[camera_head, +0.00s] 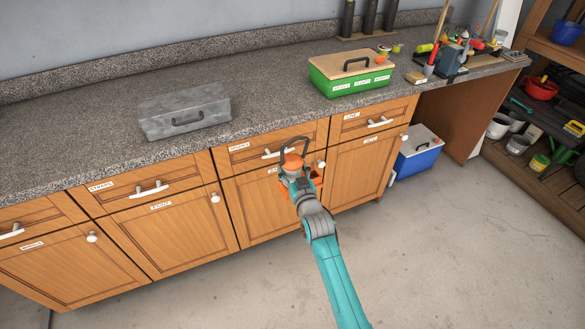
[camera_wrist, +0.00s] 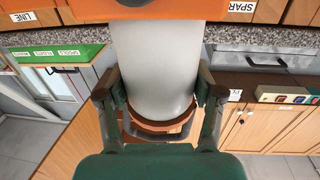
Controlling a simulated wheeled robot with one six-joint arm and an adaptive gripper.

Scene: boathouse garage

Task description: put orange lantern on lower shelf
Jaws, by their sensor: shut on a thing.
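The orange lantern (camera_head: 292,161) has an orange cap and a dark loop handle on top. It is in front of the cabinet doors, at the far end of my arm. My gripper (camera_head: 303,182) is shut on it. In the wrist view my gripper (camera_wrist: 158,92) has one finger on each side of the lantern's pale grey-white body (camera_wrist: 155,55), with orange parts above and below. In the head view my gripper hides much of the lantern. A wooden shelf unit (camera_head: 548,47) stands at the far right, and its lower shelf (camera_head: 561,186) is partly visible.
A blue cooler (camera_head: 416,158) stands on the floor beside the cabinets. The counter holds a grey metal box (camera_head: 184,110) and a green box (camera_head: 352,83). The concrete floor (camera_head: 450,250) is clear.

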